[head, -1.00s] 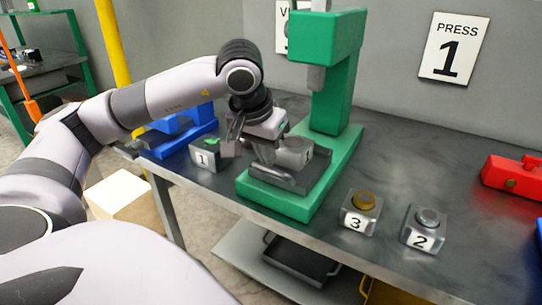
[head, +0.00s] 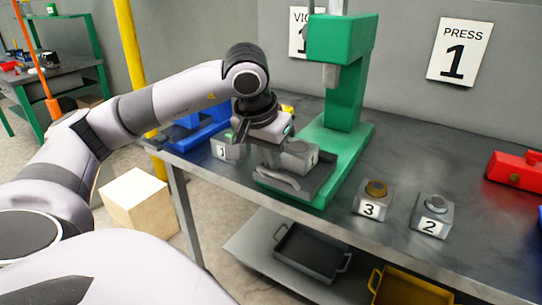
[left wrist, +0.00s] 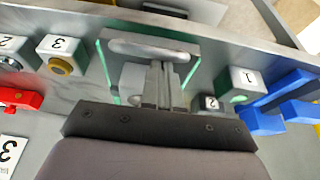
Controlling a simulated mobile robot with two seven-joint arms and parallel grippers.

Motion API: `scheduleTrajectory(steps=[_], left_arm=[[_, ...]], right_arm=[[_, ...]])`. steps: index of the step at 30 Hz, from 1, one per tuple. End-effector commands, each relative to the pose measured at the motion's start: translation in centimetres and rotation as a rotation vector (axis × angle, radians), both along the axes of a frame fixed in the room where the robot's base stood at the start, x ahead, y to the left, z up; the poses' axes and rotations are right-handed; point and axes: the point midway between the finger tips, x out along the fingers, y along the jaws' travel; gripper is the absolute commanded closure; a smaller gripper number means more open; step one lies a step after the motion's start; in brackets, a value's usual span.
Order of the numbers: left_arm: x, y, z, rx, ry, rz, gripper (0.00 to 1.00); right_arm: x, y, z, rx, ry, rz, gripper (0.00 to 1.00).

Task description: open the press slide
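The green press (head: 343,95) stands on the bench with its grey slide (head: 318,180) low at the front, reaching over the front of the green base. The slide's pale bar handle (head: 280,178) lies along its front end; it also shows in the left wrist view (left wrist: 150,48). A grey block (head: 298,157) sits on the slide. My left gripper (left wrist: 160,80) points down over the slide, its fingers close together with nothing seen between them. The fingertips are just behind the handle; I cannot tell whether they touch it. My right gripper is not in view.
Button boxes 3 (head: 373,200) and 2 (head: 432,215) stand right of the press, and box 1 (head: 226,148) left. A blue fixture (head: 190,135) is farther left, and a red one (head: 515,170) at right. A dark tray (head: 308,252) lies on the lower shelf.

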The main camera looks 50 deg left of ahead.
Motion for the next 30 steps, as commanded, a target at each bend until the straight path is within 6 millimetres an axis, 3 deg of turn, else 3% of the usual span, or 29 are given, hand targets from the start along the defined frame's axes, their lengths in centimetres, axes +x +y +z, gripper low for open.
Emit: scheduleTrajectory(steps=[17,30], left_arm=[[-0.1,-0.1,0.7,0.000,0.000,0.000,1.00],[-1.5,-1.1,6.5,0.001,0.000,0.004,1.00]], right_arm=[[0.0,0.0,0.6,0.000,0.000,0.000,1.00],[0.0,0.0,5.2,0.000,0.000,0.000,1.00]])
